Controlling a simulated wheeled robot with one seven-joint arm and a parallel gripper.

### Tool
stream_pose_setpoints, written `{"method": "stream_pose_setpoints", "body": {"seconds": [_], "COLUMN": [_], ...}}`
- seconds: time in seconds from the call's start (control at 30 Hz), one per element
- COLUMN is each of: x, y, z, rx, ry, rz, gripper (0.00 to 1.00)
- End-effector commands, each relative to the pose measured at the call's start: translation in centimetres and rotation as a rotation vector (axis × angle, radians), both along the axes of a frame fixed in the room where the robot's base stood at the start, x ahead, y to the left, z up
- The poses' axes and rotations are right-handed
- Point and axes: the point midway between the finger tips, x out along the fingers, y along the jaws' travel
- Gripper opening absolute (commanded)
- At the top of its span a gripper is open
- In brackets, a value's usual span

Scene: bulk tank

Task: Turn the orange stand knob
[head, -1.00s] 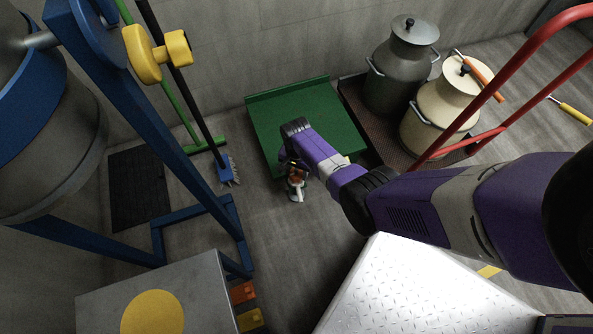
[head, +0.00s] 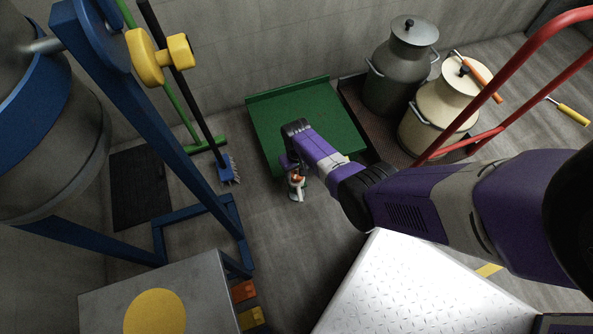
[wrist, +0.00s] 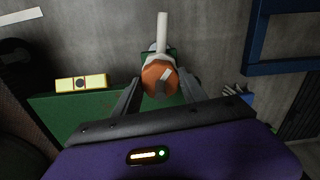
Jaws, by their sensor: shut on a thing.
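The orange stand knob (wrist: 160,76) is round, with a pale pointer mark on its face, and sits in the upper middle of the wrist view. My gripper (wrist: 160,84) has one dark finger on each side of it and is shut on it. In the head view the knob (head: 298,179) is a small orange spot beside the front left edge of the green platform (head: 262,105), partly hidden by my gripper (head: 296,176). A white bar stands out from the knob's far side in the wrist view.
Two milk cans, one dark (head: 392,80) and one cream (head: 437,110), stand on a tray at right, near a red rail (head: 520,70). A blue frame (head: 150,120) and a blue-headed brush (head: 226,168) are at left. A diamond-plate surface (head: 410,290) lies in front.

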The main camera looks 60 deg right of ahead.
Motion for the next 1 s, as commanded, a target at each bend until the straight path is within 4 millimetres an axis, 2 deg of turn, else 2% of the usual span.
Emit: {"method": "stream_pose_setpoints", "body": {"seconds": [0.3, 0.83, 0.87, 0.97, 1.0], "x": [-0.03, -0.05, -0.05, -0.02, -0.01], "y": [-0.03, -0.04, -0.04, -0.04, -0.05], "z": [0.14, 0.13, 0.13, 0.12, 0.12], "rx": [0.0, 0.0, 0.0, -0.001, -0.001], "ry": [0.002, 0.002, 0.002, 0.001, 0.001], "rz": [0.12, 0.144, 0.144, 0.144, 0.143], "gripper": [0.09, 0.09, 0.51, 0.71, 0.71]}}
